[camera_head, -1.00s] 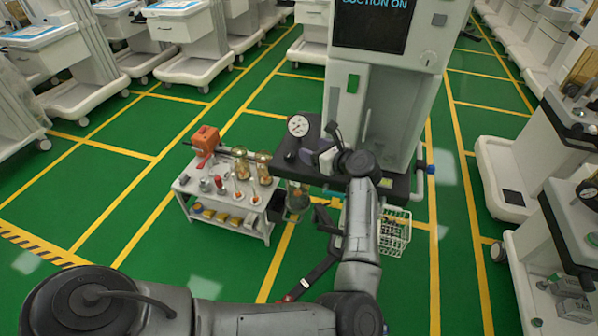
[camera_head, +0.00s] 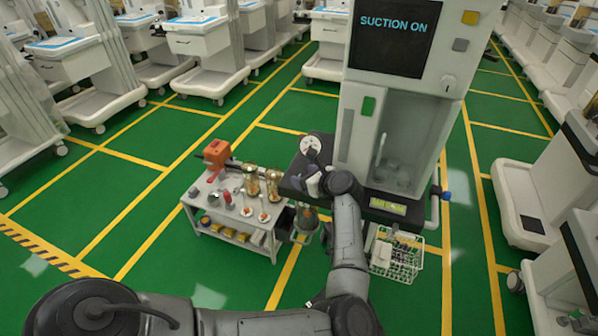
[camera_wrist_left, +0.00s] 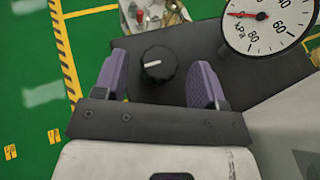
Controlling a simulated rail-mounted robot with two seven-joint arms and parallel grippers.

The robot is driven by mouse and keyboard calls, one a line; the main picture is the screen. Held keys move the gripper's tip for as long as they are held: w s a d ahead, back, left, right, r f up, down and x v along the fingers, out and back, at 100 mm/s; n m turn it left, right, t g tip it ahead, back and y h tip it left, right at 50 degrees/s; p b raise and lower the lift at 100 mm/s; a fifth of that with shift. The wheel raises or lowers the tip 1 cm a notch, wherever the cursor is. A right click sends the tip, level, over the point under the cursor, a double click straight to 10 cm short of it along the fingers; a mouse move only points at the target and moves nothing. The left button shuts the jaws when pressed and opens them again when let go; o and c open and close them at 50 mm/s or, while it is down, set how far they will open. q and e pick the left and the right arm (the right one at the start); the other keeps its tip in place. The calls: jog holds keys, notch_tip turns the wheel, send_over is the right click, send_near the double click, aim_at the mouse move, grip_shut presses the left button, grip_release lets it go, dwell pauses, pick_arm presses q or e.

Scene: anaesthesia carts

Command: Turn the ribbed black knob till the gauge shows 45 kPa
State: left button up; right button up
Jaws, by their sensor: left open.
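The black knob (camera_wrist_left: 158,65) with a white pointer line sits on a dark panel in the left wrist view. My left gripper (camera_wrist_left: 157,82) is open, with one purple finger on each side of the knob and a visible gap to it. The round white gauge (camera_wrist_left: 268,22) is at upper right, partly cut off; its red needle points left, and I cannot read its value surely. In the head view the gauge (camera_head: 310,146) stands on the dark shelf, and my left gripper (camera_head: 314,182) is just below it, hiding the knob. My right gripper is not in view.
The suction cart (camera_head: 400,110) rises behind the shelf, its screen (camera_head: 392,38) reading "SUCTION ON". A white side table (camera_head: 238,242) with jars and tools stands to the left. A wire basket (camera_head: 398,262) hangs at lower right. Green floor is free around them.

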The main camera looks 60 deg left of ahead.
pick_arm(q)
jog(key=shift+s+a+f, duration=0.1)
jog(key=shift+a+f, duration=0.15)
jog(key=shift+a, duration=0.4)
jog(key=shift+s+a+f, duration=0.1)
jog(key=shift+a+f, duration=0.05)
jog(key=shift+a, duration=0.1)
